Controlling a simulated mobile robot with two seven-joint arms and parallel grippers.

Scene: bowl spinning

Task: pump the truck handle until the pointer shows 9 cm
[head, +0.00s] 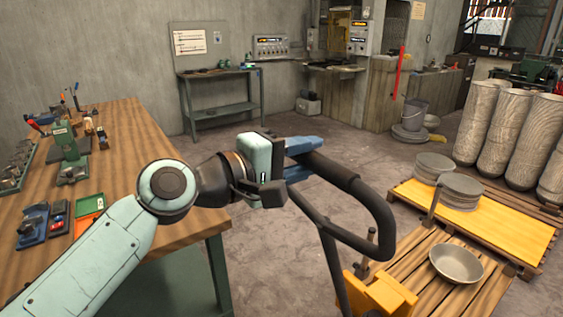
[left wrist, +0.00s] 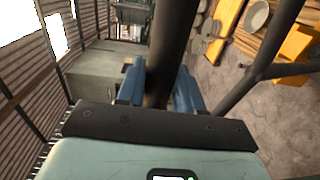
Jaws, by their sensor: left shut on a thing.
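The pallet truck's black loop handle (head: 372,212) rises from its yellow body (head: 380,296) at the bottom centre-right of the head view. My left gripper (head: 300,160) is shut on the upper left part of the handle. In the left wrist view the dark handle bar (left wrist: 176,35) runs between the blue fingers of the gripper (left wrist: 158,86). I cannot make out a pointer reading in either view. My right gripper is not in view.
A wooden pallet (head: 452,299) with a metal bowl (head: 456,263) stands right of the truck. Behind it, a yellow-topped pallet (head: 500,227) carries stacked grey discs (head: 459,188). A wooden workbench (head: 118,130) stands at left. The concrete floor beyond the handle is clear.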

